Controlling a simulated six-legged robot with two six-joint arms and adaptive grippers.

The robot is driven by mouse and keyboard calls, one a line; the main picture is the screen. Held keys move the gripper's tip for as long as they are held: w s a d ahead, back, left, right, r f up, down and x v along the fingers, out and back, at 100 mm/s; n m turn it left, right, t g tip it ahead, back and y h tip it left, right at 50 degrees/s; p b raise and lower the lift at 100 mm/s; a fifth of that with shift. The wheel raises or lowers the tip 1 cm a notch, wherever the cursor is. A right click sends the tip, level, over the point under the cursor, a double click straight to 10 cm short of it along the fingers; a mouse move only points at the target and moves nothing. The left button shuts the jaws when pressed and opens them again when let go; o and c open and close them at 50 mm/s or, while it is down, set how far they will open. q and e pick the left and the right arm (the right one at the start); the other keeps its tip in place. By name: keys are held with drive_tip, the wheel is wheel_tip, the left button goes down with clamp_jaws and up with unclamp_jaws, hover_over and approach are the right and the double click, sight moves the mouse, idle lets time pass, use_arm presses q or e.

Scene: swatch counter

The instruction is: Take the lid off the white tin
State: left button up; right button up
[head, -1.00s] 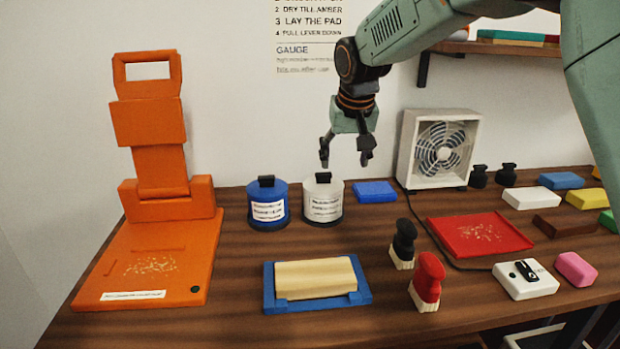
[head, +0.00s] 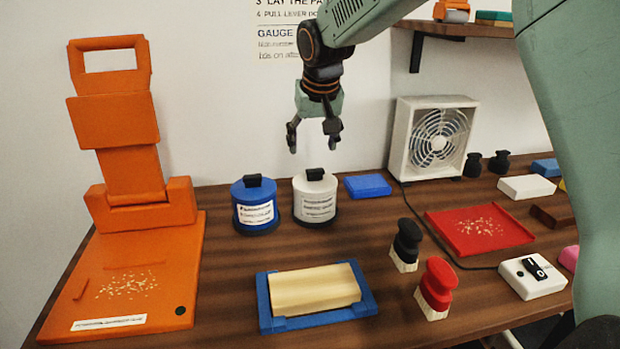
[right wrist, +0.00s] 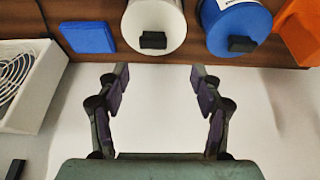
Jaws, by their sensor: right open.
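The white tin (head: 315,203) stands upright on the counter with its lid on, and a black knob (head: 315,174) tops the lid. In the right wrist view the white tin (right wrist: 153,24) shows at the top, its black knob toward the gripper. My right gripper (head: 313,144) is open and empty, pointing down just above the white tin's knob and apart from it. In the right wrist view the right gripper's fingers (right wrist: 159,82) are wide apart with nothing between them. My left gripper is in neither view.
A blue tin (head: 255,216) with a black knob stands close to the left of the white tin. A blue block (head: 367,186) lies to its right, and a white fan (head: 432,138) stands beyond. An orange press (head: 140,240) stands at left; a blue tray with a cream pad (head: 315,288) lies in front.

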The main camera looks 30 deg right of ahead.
sight(315, 170)
drive_tip(key=shift+f, duration=0.55)
drive_tip(key=x, duration=0.1)
drive_tip(key=b+x, duration=0.1)
drive_tip(key=x, duration=0.1)
drive_tip(key=d+x, duration=0.1)
drive_tip(key=x, duration=0.1)
drive_tip(key=shift+s+f+b, duration=0.25)
drive_tip(key=shift+s+b, duration=0.05)
drive_tip(key=shift+s, duration=0.05)
drive_tip(key=shift+a+f, duration=0.15)
drive_tip(key=shift+f, duration=0.1)
drive_tip(key=shift+w+d+f, duration=0.25)
drive_tip(key=shift+w+d, duration=0.05)
drive_tip(key=shift+s+a+r, duration=0.15)
drive_tip(key=shift+a, duration=0.05)
drive_tip(key=c, duration=0.6)
drive_tip(key=shift+d, duration=0.1)
drive_tip(key=c, duration=0.5)
drive_tip(key=shift+c, duration=0.2)
